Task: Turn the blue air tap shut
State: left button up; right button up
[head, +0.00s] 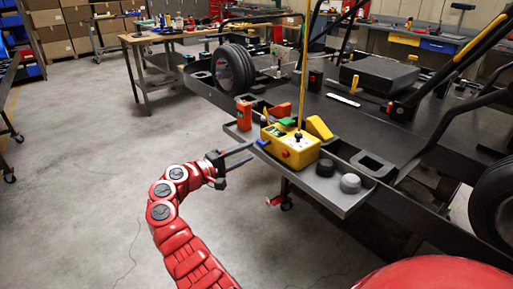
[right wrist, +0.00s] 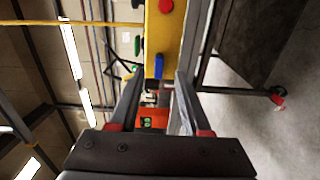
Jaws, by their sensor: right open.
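The blue air tap (head: 263,143) is a short blue lever on the left end of the yellow control box (head: 290,152). The box sits on a grey shelf at the kart stand's edge. My right gripper (head: 251,152) is open just left of the tap, its fingers pointing at it. In the right wrist view the blue tap (right wrist: 158,66) shows between the tips of the open right gripper (right wrist: 158,78), with a gap on each side. The yellow box (right wrist: 165,30) lies beyond the tips. My left gripper is out of view.
On the shelf (head: 337,202) stand an orange block (head: 244,115), a yellow wedge (head: 319,128), a black knob (head: 325,168) and a grey knob (head: 350,183). The floor at left is clear.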

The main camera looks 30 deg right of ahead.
jog(key=a, duration=1.2)
jog(key=shift+s, duration=0.45)
